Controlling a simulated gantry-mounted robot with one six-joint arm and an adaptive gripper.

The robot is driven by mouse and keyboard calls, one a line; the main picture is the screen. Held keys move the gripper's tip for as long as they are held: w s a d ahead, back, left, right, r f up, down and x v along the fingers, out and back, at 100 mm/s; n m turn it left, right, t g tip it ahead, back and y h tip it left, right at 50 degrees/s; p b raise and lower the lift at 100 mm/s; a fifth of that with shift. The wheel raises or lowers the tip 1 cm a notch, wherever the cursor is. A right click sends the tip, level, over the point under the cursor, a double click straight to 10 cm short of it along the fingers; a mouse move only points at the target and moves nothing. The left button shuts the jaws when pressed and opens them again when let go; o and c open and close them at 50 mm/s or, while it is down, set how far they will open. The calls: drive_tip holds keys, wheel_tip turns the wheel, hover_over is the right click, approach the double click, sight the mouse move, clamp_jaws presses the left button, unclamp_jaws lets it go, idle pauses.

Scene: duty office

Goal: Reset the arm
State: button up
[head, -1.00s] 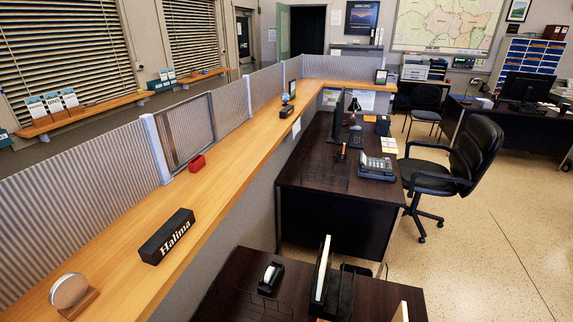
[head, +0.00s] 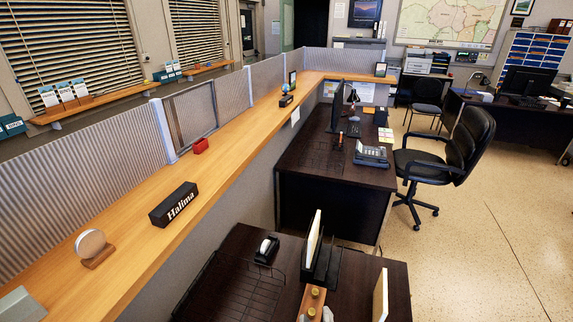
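Neither my arm nor my gripper shows in the head view, so its state cannot be seen. The view looks down along a long wooden counter (head: 225,150) with a ribbed screen on its left side. A black name block reading "Halima" (head: 174,204) stands on the counter. A round disc on a wooden base (head: 91,246) stands nearer, and a small red object (head: 201,146) lies farther along.
A near dark desk (head: 225,290) holds a tape dispenser (head: 266,250) and a black file holder (head: 321,262). A second desk (head: 325,200) holds a phone (head: 370,156). A black office chair (head: 450,165) stands right of it. The floor (head: 490,240) at right is clear.

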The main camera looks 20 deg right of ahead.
drive_tip(key=s+a+r+m+y, duration=0.15)
drive_tip(key=a+y, duration=0.45)
drive_tip(key=a, duration=0.9)
wheel_tip(320, 180, up, 31)
drive_tip(key=p, duration=3.1)
drive_tip(key=shift+s+r+g, duration=0.15)
drive_tip(key=shift+s+g, duration=0.05)
drive_tip(key=shift+g, duration=0.1)
